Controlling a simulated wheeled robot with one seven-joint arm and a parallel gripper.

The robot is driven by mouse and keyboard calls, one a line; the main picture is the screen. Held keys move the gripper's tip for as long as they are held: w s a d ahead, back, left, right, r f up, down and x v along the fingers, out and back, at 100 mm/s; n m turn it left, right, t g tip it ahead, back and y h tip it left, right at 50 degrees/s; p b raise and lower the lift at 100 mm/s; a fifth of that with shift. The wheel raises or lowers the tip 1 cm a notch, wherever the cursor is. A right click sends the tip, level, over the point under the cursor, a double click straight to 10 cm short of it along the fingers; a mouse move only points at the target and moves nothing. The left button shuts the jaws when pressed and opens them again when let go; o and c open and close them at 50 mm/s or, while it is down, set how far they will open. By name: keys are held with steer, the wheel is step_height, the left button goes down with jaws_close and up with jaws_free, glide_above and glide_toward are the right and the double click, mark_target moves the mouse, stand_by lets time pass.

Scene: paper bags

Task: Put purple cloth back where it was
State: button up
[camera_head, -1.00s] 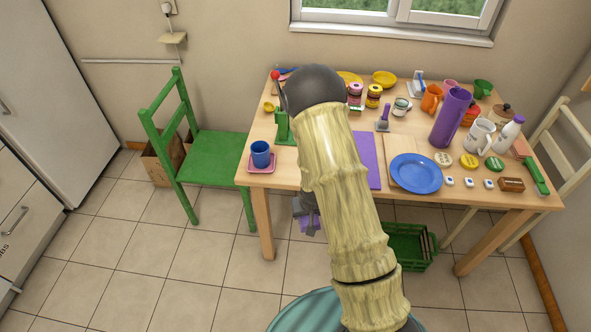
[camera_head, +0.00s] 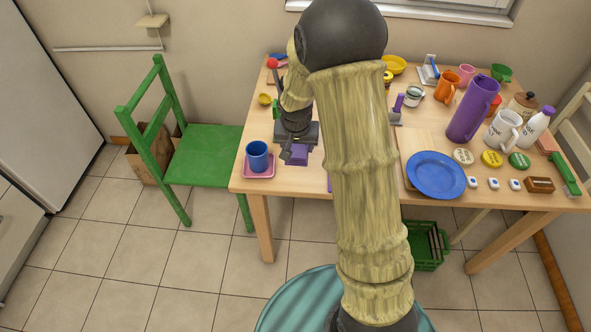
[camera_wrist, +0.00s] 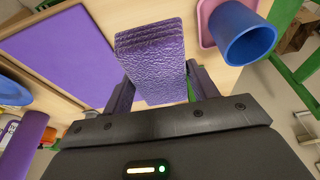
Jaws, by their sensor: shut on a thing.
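The purple cloth (camera_wrist: 152,60) is a folded, textured block between the two fingers of my gripper (camera_wrist: 160,82), which is shut on it. In the head view the cloth (camera_head: 298,155) shows small below my gripper (camera_head: 297,143), over the left front part of the table (camera_head: 290,177). In the wrist view it appears above the tabletop, between a flat purple mat (camera_wrist: 60,50) and a blue cup (camera_wrist: 246,36). Whether it touches the table is unclear. In the head view my arm hides nearly all of the mat.
The blue cup stands on a pink square saucer (camera_head: 261,173) close left of my gripper. A blue plate (camera_head: 435,175), a purple jug (camera_head: 473,108) and white mugs stand to the right. A green chair (camera_head: 190,150) is left of the table, a green crate (camera_head: 428,245) underneath.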

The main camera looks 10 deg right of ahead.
steer(key=shift+s, duration=0.1)
glide_above(298, 172)
steer(key=s, duration=0.1)
steer(key=f, duration=0.6)
steer(key=shift+a+f, duration=0.1)
steer(key=shift+a, duration=0.1)
steer(key=shift+f, duration=1.95)
